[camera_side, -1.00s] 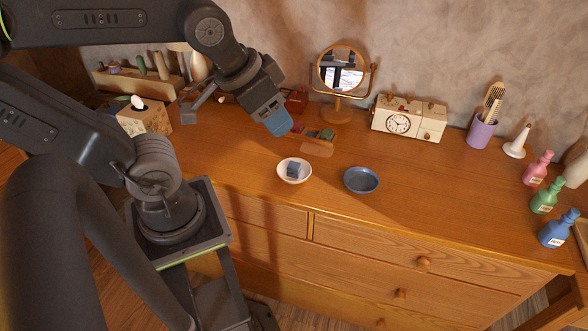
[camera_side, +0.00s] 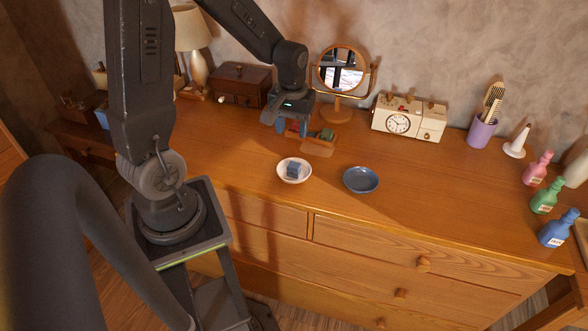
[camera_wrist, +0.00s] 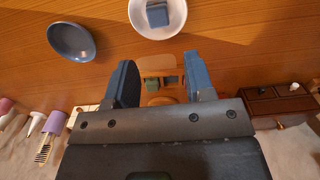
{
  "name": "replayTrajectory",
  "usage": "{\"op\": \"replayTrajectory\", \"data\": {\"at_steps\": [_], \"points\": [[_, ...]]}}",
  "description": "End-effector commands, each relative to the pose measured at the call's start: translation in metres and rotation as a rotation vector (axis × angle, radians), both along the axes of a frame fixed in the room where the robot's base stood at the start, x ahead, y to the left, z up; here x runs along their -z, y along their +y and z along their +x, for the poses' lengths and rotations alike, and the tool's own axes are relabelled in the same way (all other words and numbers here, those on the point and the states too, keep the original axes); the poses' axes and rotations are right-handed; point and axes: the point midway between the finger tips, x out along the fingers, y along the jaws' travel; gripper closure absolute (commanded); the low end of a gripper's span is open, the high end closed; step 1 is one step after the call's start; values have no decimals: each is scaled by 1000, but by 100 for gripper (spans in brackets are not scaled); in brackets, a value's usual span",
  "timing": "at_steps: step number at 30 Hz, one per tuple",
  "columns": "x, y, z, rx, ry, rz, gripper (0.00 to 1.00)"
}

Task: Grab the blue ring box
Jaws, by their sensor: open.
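The blue ring box (camera_side: 293,169) is a small blue block sitting in a white bowl (camera_side: 282,176) on the dresser top. In the wrist view the ring box (camera_wrist: 158,15) shows in the white bowl (camera_wrist: 178,24) at the top edge, beyond the fingertips. My gripper (camera_side: 291,130) is open and empty, with blue finger pads. It hangs above the dresser behind the bowl, over the small tray, apart from the ring box. In the wrist view the two fingers of my gripper (camera_wrist: 160,72) are spread, with the tray between them.
A blue dish (camera_side: 361,180) stands right of the bowl. A small tray with colored items (camera_side: 318,148) lies under my gripper. Behind stand a round mirror (camera_side: 341,72), a clock (camera_side: 398,124) and a wooden box (camera_side: 243,83). Bottles line the right; the dresser front is clear.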

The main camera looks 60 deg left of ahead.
Motion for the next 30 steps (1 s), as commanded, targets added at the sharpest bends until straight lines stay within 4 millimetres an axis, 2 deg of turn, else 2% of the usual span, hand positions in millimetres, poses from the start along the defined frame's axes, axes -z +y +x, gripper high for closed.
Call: {"op": "replayTrajectory", "data": {"at_steps": [6,9,17,25,30], "points": [[44,-1,-2,2,7,-3,51],[59,-1,-1,3,5,-2,51],[78,-2,0,4,2,-1,51],[116,-5,1,4,3,-1,51],[125,-4,1,4,0,0,51]]}}
